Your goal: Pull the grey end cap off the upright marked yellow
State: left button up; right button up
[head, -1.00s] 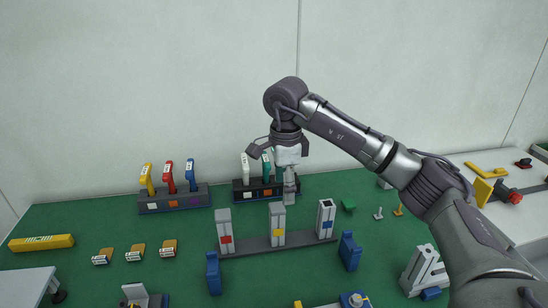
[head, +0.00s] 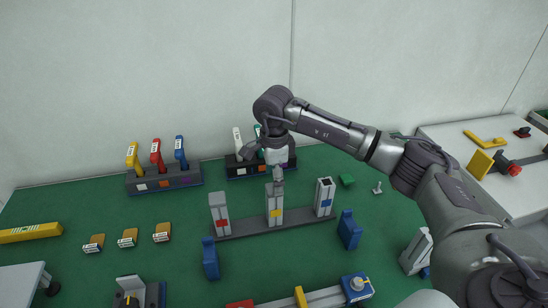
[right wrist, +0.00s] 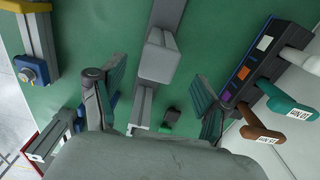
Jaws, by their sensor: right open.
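The upright marked yellow (head: 275,213) stands in the middle of a dark rail, with a grey end cap (head: 274,189) on its top. My right gripper (head: 277,180) is just above this cap, pointing down. In the right wrist view a grey cap (right wrist: 159,57) shows beyond the fingers, in line with the gap between them. The right gripper (right wrist: 158,98) is open, its two fingers wide apart with nothing between the tips. I cannot tell whether a finger touches the cap in the head view. My left gripper is not in view.
The red-marked upright (head: 220,214) and the blue-marked upright (head: 324,197), with an open hollow top, stand on the same rail (head: 247,229). A rack of handles (head: 245,168) stands close behind. Blue stands (head: 210,259) (head: 349,230) are in front. Green table is free between.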

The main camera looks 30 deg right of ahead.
notch_tip(320, 180, down, 3)
jog(key=shift+s+f+p, duration=0.1)
jog(key=shift+s+p, duration=0.05)
jog(key=shift+p, duration=0.15)
jog(key=shift+f, duration=0.35)
jog(key=shift+c, duration=1.6)
jog(key=c, duration=0.9)
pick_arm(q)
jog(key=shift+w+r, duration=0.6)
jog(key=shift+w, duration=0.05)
pick_arm(e)
jog(key=shift+r, duration=0.1)
jog(key=shift+r, duration=0.1)
pick_arm(q)
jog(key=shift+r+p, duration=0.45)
jog(key=shift+p, duration=0.1)
pick_arm(e)
jog(key=shift+r, duration=0.85)
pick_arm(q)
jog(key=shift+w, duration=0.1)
